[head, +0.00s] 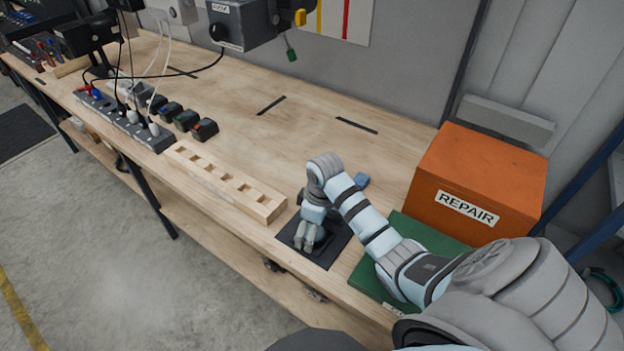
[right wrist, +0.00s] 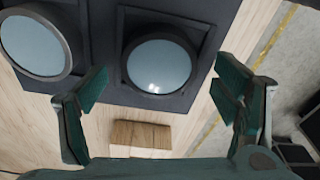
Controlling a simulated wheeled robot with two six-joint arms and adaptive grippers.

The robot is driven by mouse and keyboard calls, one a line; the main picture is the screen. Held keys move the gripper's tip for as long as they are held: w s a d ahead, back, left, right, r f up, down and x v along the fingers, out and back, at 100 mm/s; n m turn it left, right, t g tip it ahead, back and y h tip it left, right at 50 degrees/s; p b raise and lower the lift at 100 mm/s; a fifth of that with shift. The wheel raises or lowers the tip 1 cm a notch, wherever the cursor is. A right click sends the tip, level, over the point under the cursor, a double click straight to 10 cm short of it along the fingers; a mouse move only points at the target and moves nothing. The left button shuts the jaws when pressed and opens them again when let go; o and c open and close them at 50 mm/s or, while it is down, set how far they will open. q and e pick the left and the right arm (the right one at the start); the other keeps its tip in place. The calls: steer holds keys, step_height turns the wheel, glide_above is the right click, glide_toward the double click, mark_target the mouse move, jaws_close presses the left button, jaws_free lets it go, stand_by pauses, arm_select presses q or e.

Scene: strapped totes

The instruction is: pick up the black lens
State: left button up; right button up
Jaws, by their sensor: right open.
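The right wrist view shows two round lenses with dark rims and blue-grey glass faces. One lens (right wrist: 158,66) sits in a square dark recess, ahead of the space between my fingers; the other lens (right wrist: 38,45) is to its left. I cannot tell which is the task's black lens. Both rest on a dark mat (right wrist: 97,60), which is the black mat (head: 338,247) at the bench's front edge in the head view. My right gripper (head: 308,238) points down over this mat, open and empty; its spread fingers show in the wrist view (right wrist: 160,92). My left gripper is out of view.
A slotted wooden rack (head: 225,183) lies left of the mat. A green tray or board (head: 432,235) and an orange REPAIR box (head: 480,180) stand to the right. A small blue item (head: 362,180) lies behind my right arm. Power strips and small dark-and-colored blocks (head: 187,121) sit farther left.

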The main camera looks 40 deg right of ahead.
steer(key=shift+s+d+f, duration=0.15)
steer(key=shift+f, duration=0.05)
steer(key=c, duration=1.3)
steer(key=shift+c, duration=0.5)
steer(key=shift+r, duration=0.15)
